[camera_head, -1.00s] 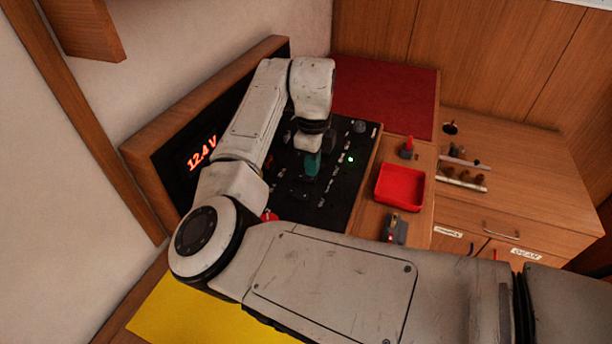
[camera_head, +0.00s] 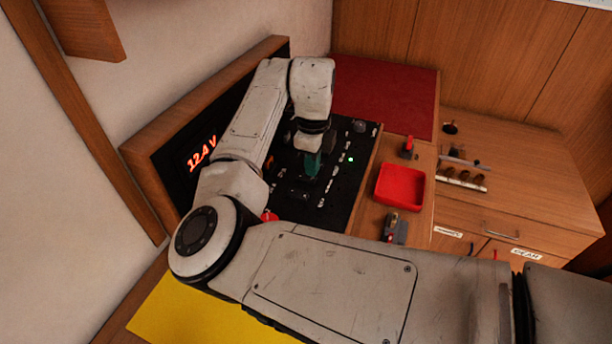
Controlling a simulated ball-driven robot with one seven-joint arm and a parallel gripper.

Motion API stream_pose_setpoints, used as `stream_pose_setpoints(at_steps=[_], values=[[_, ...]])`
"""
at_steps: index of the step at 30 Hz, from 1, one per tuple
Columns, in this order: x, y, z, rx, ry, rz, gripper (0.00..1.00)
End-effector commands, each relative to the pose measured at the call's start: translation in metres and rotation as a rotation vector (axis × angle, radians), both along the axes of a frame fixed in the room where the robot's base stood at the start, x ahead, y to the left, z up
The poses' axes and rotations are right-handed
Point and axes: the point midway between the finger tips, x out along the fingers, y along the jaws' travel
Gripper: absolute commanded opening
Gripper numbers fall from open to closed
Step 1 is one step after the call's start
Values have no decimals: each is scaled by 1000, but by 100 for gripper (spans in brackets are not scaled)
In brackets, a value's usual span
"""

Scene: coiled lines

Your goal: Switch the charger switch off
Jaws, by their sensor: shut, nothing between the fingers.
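The black switch panel (camera_head: 340,198) lies in the middle, with several small switches and pale labels; I cannot tell which switch is the charger's. My gripper (camera_head: 312,166) is over the panel, its teal fingers shut with nothing between them and pointing down at the switches. I cannot tell whether the fingertips touch a switch. A green light (camera_head: 351,159) is lit on the panel to the right of the fingers. My arm and gripper hide part of the panel. A red display (camera_head: 202,152) on the upright black board reads 12.4 V.
A red tray (camera_head: 400,187) sits right of the panel, between a red-topped lever (camera_head: 408,147) and a grey device (camera_head: 395,228). A red knob (camera_head: 269,215) is close to my arm. A yellow surface (camera_head: 195,312) lies at the lower left.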

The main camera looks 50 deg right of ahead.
Motion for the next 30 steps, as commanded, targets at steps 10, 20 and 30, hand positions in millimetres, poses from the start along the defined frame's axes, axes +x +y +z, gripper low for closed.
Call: stream_pose_setpoints(at_steps=[10, 20, 30], values=[[0, 0, -5, 0, 0, 0, 0], [0, 0, -9, 0, 1, 0, 0], [0, 0, -14, 0, 1, 0, 0]])
